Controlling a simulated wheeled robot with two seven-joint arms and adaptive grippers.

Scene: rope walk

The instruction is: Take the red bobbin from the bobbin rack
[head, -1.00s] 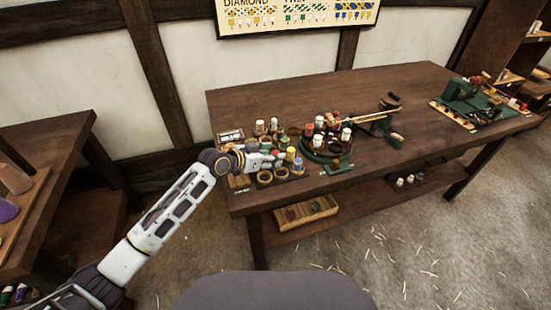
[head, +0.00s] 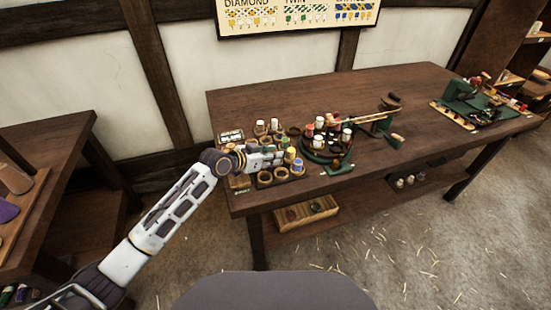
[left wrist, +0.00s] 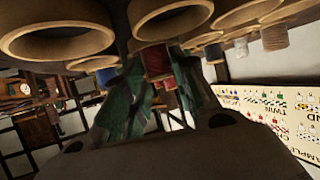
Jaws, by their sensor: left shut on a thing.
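The bobbin rack (head: 265,178) stands at the near left corner of the long table, with round cups and several bobbins. My left gripper (head: 275,158) is low over the rack, among the bobbins. In the left wrist view, my left gripper (left wrist: 160,85) has its green fingers on either side of the red bobbin (left wrist: 157,62), and it is shut on it. The rack's rings hang at the top of that view, which is upside down; the bobbin's end is near one ring. In the head view the red bobbin is mostly hidden by the gripper. My right gripper is not in view.
A green round stand with bobbins (head: 325,148) is just right of the rack. The table's middle (head: 335,92) is bare. A wooden box (head: 305,214) sits on the lower shelf.

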